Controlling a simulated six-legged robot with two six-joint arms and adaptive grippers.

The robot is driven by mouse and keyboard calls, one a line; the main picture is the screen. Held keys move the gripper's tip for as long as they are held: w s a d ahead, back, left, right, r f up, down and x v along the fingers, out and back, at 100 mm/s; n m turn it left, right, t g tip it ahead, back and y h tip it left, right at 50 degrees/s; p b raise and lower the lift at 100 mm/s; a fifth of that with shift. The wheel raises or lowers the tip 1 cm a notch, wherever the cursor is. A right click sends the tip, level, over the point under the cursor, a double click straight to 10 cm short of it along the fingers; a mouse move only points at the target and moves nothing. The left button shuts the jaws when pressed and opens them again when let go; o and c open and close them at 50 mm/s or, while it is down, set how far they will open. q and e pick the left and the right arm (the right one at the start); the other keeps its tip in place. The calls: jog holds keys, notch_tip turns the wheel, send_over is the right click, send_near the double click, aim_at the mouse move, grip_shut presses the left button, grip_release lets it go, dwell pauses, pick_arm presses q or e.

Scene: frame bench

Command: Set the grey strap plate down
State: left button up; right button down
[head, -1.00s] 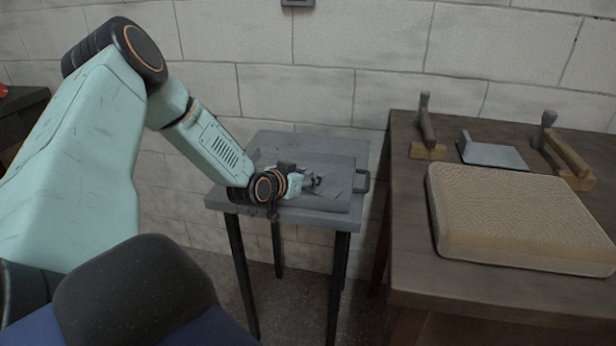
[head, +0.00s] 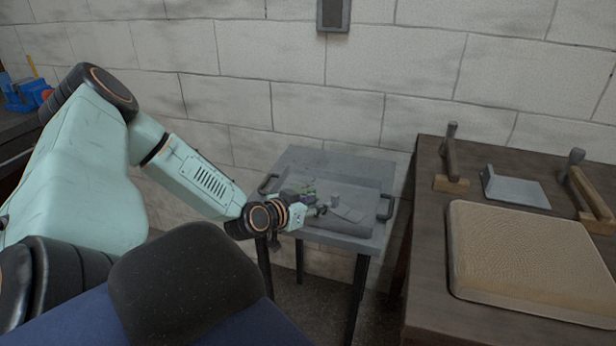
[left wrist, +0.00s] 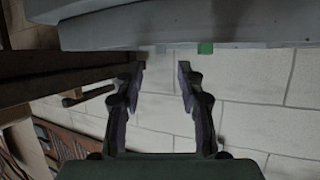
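A small flat grey piece that looks like the strap plate (head: 347,211) lies in the grey tray (head: 335,224) on the small grey table (head: 330,156). My left gripper (head: 321,210) is just left of that piece, low over the tray's near left part. In the left wrist view my left gripper (left wrist: 160,72) has its fingers apart with nothing between them. My right gripper is not in view.
The wooden bench (head: 428,275) at right carries a tan padded block (head: 530,255), a grey angled plate (head: 515,188) and two wood-based clamps (head: 451,160). A block wall (head: 300,105) stands behind. A blue vise (head: 25,95) is at far left.

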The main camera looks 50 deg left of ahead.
pick_arm(q)
jog(key=shift+p+v, duration=0.6)
jog(key=shift+v, duration=0.35)
jog(key=shift+s+r+p, duration=0.15)
jog(key=shift+s+p, duration=0.15)
jog(key=shift+p, duration=0.15)
jog(key=s+d+f+m+g+h, duration=0.1)
jog(key=s+d+f+g+h, duration=0.2)
jog(key=d, duration=0.6)
jog(key=s+d+f+g, duration=0.3)
jog(key=s+d+f, duration=0.1)
jog(key=d, duration=0.4)
jog(key=s+d+f+g, duration=0.2)
jog(key=s+d+g, duration=0.1)
jog(key=s, duration=0.7)
jog(key=s+d+f+g+y, duration=0.1)
jog(key=s+d+f+g, duration=0.2)
jog(key=s, duration=0.8)
jog(key=shift+s+d+f+g, duration=0.2)
jog(key=shift+s+d+g, duration=0.1)
jog(key=shift+d+g, duration=0.45)
